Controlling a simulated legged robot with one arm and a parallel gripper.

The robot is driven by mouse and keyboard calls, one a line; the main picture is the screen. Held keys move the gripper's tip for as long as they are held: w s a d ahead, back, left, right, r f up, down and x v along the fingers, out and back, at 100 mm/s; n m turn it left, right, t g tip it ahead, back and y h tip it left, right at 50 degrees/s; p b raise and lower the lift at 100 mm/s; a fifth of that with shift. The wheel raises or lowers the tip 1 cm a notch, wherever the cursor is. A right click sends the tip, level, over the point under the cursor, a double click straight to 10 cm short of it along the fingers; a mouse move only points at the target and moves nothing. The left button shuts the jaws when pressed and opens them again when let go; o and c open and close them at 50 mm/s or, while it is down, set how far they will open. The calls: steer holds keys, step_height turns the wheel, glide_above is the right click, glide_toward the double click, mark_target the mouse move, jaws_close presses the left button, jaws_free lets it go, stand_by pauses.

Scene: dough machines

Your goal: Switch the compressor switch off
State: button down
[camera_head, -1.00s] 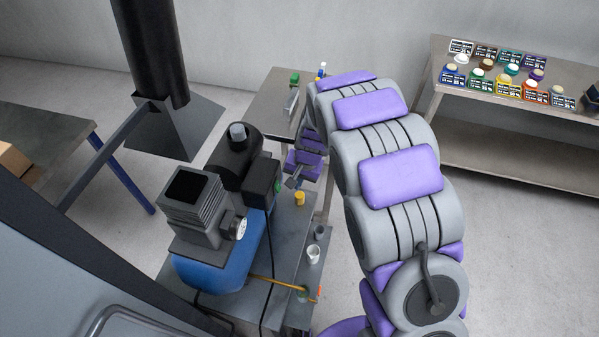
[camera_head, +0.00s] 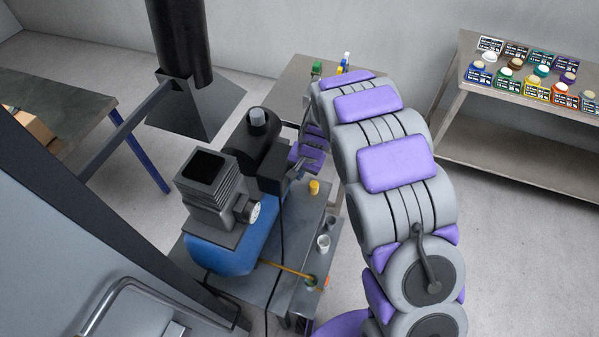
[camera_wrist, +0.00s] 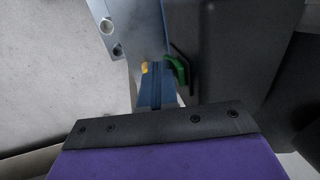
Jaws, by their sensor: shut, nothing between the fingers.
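The compressor has a blue tank (camera_head: 225,252), a ribbed grey pump (camera_head: 205,190) and a black motor (camera_head: 256,140). A black switch box (camera_head: 268,178) sits on its right side and fills much of the right of the wrist view (camera_wrist: 230,60). A green switch (camera_wrist: 178,70) stands out from the box's face in the wrist view; I cannot clearly make it out in the head view. My gripper (camera_head: 294,172) is shut and empty, at the right side of the box. In the wrist view its metal finger part is left of the green switch; contact cannot be told.
A yellow-capped item (camera_head: 314,187) and small cups (camera_head: 323,242) stand right of the compressor. A back table (camera_head: 301,72) holds bottles. A right shelf (camera_head: 500,85) holds several jars. A black duct with a hood (camera_head: 190,105) hangs at the left.

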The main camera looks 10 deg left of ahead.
steer(key=shift+f+b, duration=0.15)
steer(key=shift+b, duration=0.2)
steer(key=shift+a+r, duration=0.1)
steer(key=shift+r, duration=0.1)
steer(key=shift+r+p, duration=0.35)
steer(key=shift+r, duration=0.3)
